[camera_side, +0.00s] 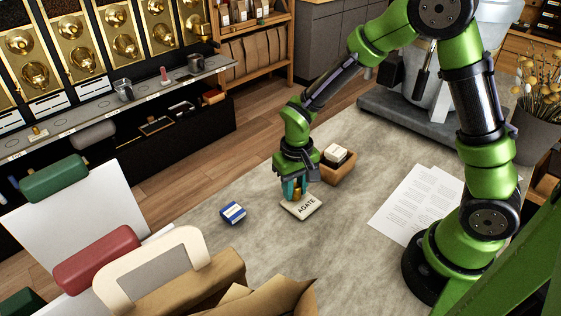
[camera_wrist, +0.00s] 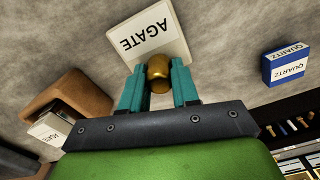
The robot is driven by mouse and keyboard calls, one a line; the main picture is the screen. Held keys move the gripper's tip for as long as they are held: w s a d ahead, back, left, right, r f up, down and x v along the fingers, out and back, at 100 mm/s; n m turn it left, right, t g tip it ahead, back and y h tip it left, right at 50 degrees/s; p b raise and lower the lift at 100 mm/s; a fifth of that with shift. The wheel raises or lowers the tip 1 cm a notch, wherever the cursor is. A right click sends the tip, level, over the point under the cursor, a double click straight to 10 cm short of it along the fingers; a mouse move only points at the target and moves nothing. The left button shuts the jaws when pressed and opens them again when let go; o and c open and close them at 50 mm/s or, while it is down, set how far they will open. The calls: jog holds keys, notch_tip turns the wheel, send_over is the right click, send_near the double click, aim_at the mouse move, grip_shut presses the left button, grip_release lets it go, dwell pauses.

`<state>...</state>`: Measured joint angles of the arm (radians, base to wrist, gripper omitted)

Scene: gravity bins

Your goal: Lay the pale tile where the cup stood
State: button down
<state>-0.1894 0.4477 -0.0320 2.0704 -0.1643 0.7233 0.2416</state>
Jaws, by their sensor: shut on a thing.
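The pale tile (camera_side: 302,208), lettered AGATE, is on or just above the grey worktop, below my gripper (camera_side: 296,188). It also shows in the wrist view (camera_wrist: 150,36), beyond the fingertips. My gripper's teal fingers (camera_wrist: 158,82) are shut on a rounded brass knob (camera_wrist: 158,68), which overlaps the tile's near edge. I cannot tell whether the knob is fixed to the tile, or whether the tile touches the worktop. A dark grey cup (camera_side: 195,62) stands on the shelf under the brass dispensers. No mark of where a cup stood is clear on the worktop.
A blue QUARTZ box (camera_side: 232,212) lies left of the tile, also in the wrist view (camera_wrist: 287,66). A wooden tray (camera_side: 340,170) holding a white AGATE box (camera_side: 335,155) is close behind my gripper. Papers (camera_side: 415,203) lie right. Bare worktop lies in front of the tile.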

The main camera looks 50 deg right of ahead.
aim_at(295, 184)
jog(key=shift+f, duration=0.15)
jog(key=c, duration=0.8)
grip_release()
jog(key=shift+o, duration=0.2)
notch_tip(295, 184, up, 17)
